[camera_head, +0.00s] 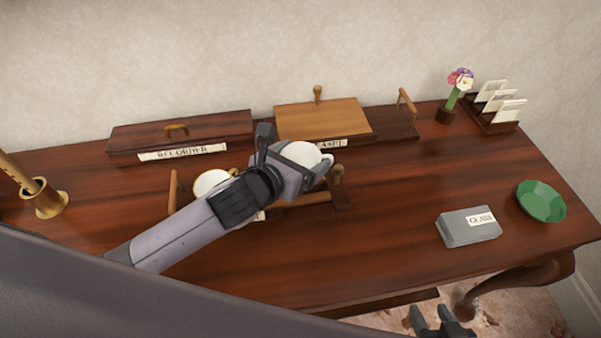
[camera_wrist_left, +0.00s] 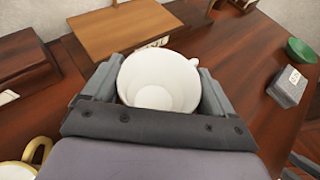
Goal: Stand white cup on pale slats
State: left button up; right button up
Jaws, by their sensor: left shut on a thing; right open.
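My left gripper (camera_head: 303,163) is shut on a white cup (camera_head: 304,151), above the middle of the desk. In the left wrist view the white cup (camera_wrist_left: 158,82) sits upright between the two fingers, open top showing, its handle at the upper right. A pale tan wooden panel (camera_head: 318,119), perhaps the pale slats, lies on a dark base at the back, beyond the cup; it also shows in the left wrist view (camera_wrist_left: 125,28). Slats cannot be made out clearly. My right gripper (camera_head: 436,322) is open and empty at the bottom edge, beyond the desk's front.
Another white cup (camera_head: 211,181) with a yellow handle stands in a wooden rack (camera_head: 289,200) partly behind my arm. A dark box (camera_head: 181,134) is at the back left. A grey box (camera_head: 468,228) and green bowl (camera_head: 541,202) are at right. The desk's front middle is clear.

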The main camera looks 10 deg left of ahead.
pick_arm(q)
jog(key=shift+f+b, duration=0.35)
jog(key=shift+f, duration=1.75)
jog(key=shift+f, duration=0.1)
jog(key=o, duration=0.9)
jog(key=shift+f, duration=0.1)
jog(key=shift+r, duration=0.25)
jog(key=v, duration=1.2)
jog(key=shift+p, duration=0.3)
